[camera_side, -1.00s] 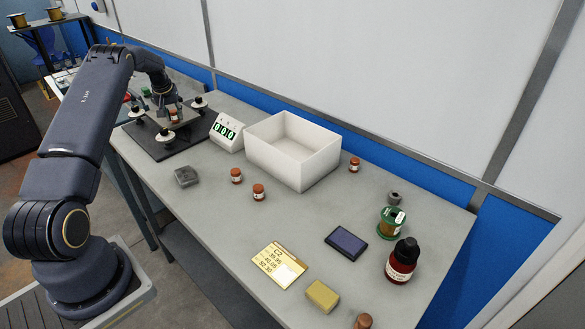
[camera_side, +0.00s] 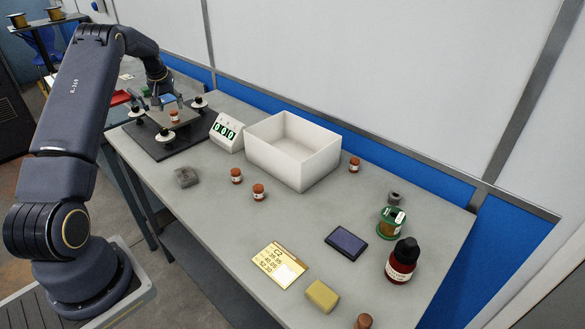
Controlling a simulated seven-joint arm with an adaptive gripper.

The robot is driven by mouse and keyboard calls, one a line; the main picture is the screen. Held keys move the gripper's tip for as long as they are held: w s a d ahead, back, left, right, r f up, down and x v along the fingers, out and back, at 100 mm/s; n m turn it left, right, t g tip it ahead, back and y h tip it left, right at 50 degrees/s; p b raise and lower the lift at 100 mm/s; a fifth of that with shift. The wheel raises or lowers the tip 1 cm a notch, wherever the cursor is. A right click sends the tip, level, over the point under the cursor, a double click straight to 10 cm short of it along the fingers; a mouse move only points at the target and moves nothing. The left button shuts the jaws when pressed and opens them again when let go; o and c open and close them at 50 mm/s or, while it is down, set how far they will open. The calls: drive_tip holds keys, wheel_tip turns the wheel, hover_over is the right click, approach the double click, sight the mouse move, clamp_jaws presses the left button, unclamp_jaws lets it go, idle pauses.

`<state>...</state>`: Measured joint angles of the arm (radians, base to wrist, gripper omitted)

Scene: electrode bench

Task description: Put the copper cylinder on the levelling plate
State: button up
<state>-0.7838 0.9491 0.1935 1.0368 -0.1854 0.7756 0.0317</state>
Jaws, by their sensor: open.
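A copper cylinder with a pale label (camera_side: 174,116) stands upright on the grey levelling plate (camera_side: 187,118) at the upper left. The plate rests on a dark base (camera_side: 184,148) with white levelling feet around it. My gripper (camera_side: 158,98) is open and empty. It is above and slightly left of that cylinder, apart from it. My wrist and the small view size hide finer detail of the fingers. Other copper cylinders stand on the bench: two in the middle (camera_side: 236,176) (camera_side: 258,192), one right of the white bin (camera_side: 354,164) and one at the front edge (camera_side: 363,321).
A display reading 000 (camera_side: 227,131) stands close to the plate's right. Further right is an open white bin (camera_side: 307,174).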

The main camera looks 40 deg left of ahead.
drive_tip(key=d+r+m, duration=0.1)
drive_tip(key=d+r, duration=0.8)
drive_tip(key=r, duration=0.2)
drive_tip(key=s+d+r+m+t+h, duration=0.15)
drive_tip(key=d+r, duration=0.25)
drive_tip(key=d, duration=0.6)
drive_tip(key=s+d+r+m+h, duration=0.15)
drive_tip(key=d+r, duration=0.35)
drive_tip(key=d, duration=0.5)
drive_tip(key=s+d+f+m, duration=0.2)
drive_tip(key=s+d+m, duration=0.1)
drive_tip(key=s+d, duration=0.6)
drive_tip(key=s+d+f+m+t, duration=0.1)
drive_tip(key=s+d+m, duration=0.2)
drive_tip(key=s+d, duration=0.5)
drive_tip(key=d, duration=0.3)
drive_tip(key=shift+s+d+f+m+h, duration=0.35)
drive_tip(key=shift+s+d+m+h, duration=0.05)
